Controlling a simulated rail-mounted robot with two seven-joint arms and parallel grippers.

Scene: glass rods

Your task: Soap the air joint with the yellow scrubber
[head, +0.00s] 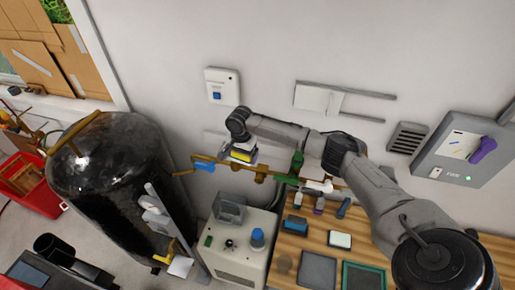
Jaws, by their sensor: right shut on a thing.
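The yellow scrubber (243,157) is small and block-shaped, with a pale layer on it. My right gripper (240,149) is shut on it, reaching in from the right along the wall. The scrubber is at the brass pipe (270,174), near the pipe's left part. Whether it touches the pipe or a joint is too small to tell, and the gripper hides part of this spot. A blue lever (203,167) shows on the pipe's left end, and a green fitting (296,168) further right. I cannot tell which fitting is the air joint. My left gripper is not in view.
A black tank (108,165) stands at left. A beige box with a blue knob (257,238) stands below the pipe. The wooden bench (293,247) at lower right holds several small items. A grey panel (462,150) is on the right wall; a red crate (33,195) is far left.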

